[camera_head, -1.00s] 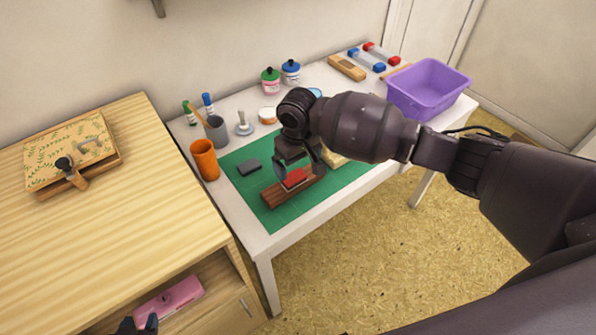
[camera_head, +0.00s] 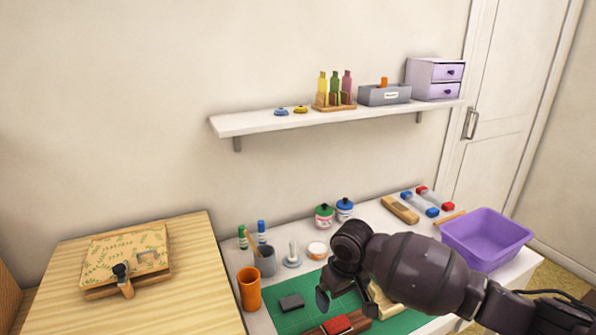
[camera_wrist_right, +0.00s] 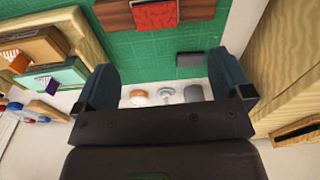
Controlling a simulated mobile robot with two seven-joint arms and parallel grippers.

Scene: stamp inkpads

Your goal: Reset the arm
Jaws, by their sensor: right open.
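My right gripper (camera_head: 341,287) hangs above the green cutting mat (camera_head: 290,319) on the white table. It also shows in the wrist view (camera_wrist_right: 175,88), with its two fingers spread wide and nothing between them. The red inkpad (camera_head: 337,324) rests on a brown wooden holder (camera_head: 362,322) on the mat, close to the gripper but apart from it. A dark grey block (camera_head: 291,302) lies on the mat to the left. My left gripper does not show in the head view.
An orange cup (camera_head: 249,289) and a grey pen cup (camera_head: 265,262) stand at the table's left. A purple bin (camera_head: 486,240) is at the right. A wall shelf (camera_head: 300,121) hangs above. A wooden cabinet (camera_head: 190,290) carries a stamped box (camera_head: 126,258).

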